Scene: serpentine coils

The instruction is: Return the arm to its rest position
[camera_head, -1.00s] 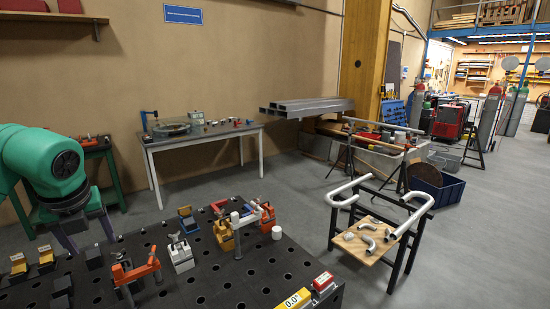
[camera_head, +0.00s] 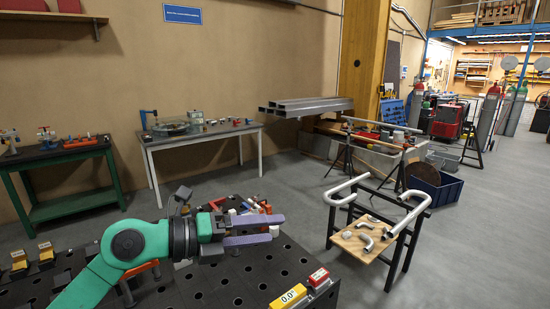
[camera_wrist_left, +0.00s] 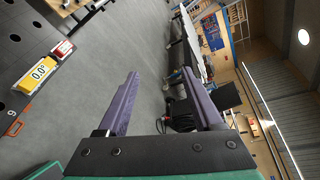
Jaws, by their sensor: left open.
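My left arm, green with a dark wrist, comes in from the bottom left in the head view. My left gripper (camera_head: 277,229) has two purple fingers pointing right, spread apart with nothing between them. It is above the black perforated table (camera_head: 205,292) and covers part of the clamps there. In the left wrist view the gripper (camera_wrist_left: 160,73) is open and empty, and the picture is turned sideways. My right arm and gripper do not show.
A yellow angle gauge (camera_head: 289,297) and a red block (camera_head: 319,277) sit at the table's front right. A black stand with bent pipes (camera_head: 412,213) is to the right. A green bench (camera_head: 68,208) stands at left.

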